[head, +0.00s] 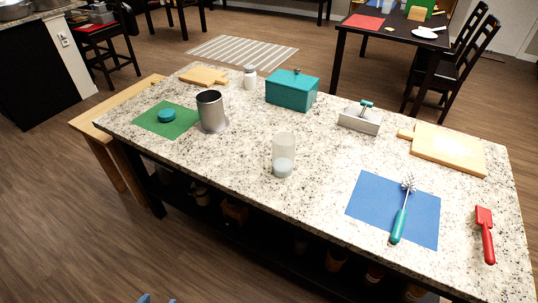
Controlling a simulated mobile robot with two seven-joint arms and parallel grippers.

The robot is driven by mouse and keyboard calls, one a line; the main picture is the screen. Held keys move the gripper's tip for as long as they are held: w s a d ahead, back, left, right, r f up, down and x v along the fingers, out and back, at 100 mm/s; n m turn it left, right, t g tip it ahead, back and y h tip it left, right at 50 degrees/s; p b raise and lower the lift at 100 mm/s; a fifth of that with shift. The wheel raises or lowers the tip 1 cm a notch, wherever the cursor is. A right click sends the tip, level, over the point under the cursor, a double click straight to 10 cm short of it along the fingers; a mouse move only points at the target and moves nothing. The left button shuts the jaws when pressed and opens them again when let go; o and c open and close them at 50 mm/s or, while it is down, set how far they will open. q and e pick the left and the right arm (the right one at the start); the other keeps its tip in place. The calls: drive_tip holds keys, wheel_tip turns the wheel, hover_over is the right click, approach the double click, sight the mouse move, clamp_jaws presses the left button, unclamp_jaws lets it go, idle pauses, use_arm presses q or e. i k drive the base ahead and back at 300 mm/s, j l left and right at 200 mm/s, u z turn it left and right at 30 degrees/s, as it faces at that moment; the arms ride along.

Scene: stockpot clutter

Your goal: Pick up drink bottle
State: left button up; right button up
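A clear cylinder with pale contents at its base (284,157) stands upright near the front middle of the granite counter. It looks most like the drink bottle, but I cannot be sure. A grey metal cylinder (212,112) with an open top stands to its left. A small white jar with a grey lid (250,78) stands farther back. A small blue shape (146,299), perhaps a tip of my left gripper, shows at the bottom edge, well short of the counter top. Most of it is cut off. My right gripper is not in view.
The counter (310,215) also holds a teal lidded box (292,88), a metal box with a teal handle (360,119), cutting boards (448,149), a green mat (180,124), a teal-handled brush (399,220) on a blue mat (367,205), and a red-handled tool (487,240).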

sight(284, 142)
drive_tip(key=i+j+z, duration=0.35)
drive_tip(key=j, duration=0.8)
drive_tip(key=i+j+z, duration=0.15)
drive_tip(key=j+z, duration=0.15)
drive_tip(key=j, duration=0.9)
drive_tip(key=j+z, duration=0.35)
drive_tip(key=j, duration=0.85)
drive_tip(key=i, duration=0.05)
